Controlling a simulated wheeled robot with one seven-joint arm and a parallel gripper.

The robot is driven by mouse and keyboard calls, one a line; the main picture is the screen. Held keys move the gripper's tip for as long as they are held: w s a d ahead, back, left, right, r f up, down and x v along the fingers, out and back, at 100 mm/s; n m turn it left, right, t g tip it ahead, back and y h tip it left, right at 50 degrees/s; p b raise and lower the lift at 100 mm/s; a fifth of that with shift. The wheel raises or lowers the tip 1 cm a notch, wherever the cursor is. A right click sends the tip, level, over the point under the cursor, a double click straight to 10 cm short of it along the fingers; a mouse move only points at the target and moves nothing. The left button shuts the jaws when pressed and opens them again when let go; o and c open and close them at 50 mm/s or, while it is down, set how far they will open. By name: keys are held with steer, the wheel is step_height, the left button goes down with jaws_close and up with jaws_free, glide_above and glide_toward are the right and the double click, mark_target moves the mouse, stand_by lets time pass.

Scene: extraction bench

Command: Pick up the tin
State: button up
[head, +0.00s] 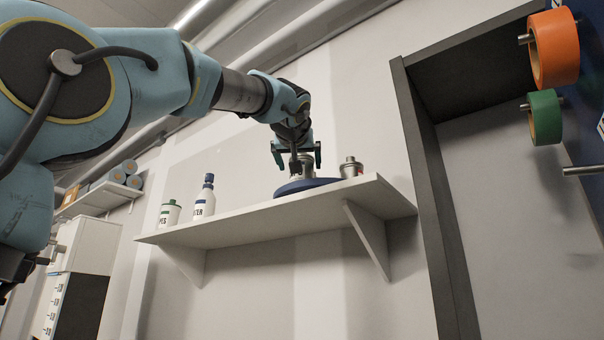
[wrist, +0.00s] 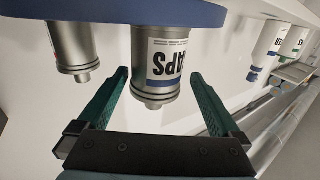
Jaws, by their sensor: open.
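A grey metal tin (wrist: 160,60) with a white and blue label, its letters reading "APS" upside down, stands on a round blue tray (wrist: 225,14). My gripper (wrist: 159,74) is open, with one green finger on each side of this tin in the wrist view. I cannot tell whether the fingers touch it. In the head view my gripper (head: 296,160) is over the blue tray (head: 290,188), and the tin (head: 307,168) shows partly behind it. A second metal tin (wrist: 72,48) stands beside the first; it also shows in the head view (head: 351,168).
The tray rests on a white wall shelf (head: 235,224). A white bottle (head: 205,198) and a green-capped white jar (head: 169,214) stand to the left on the shelf. A dark frame (head: 425,180) and orange (head: 555,48) and green (head: 545,117) tape rolls are at the right.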

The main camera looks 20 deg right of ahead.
steer(key=p+x, duration=0.2)
steer(key=x, duration=0.2)
steer(key=shift+w+d+p, duration=0.1)
steer(key=shift+d+p, duration=0.25)
steer(key=shift+w+d+f, duration=0.15)
steer(key=shift+w, duration=0.1)
jaws_close()
stand_by(0.4)
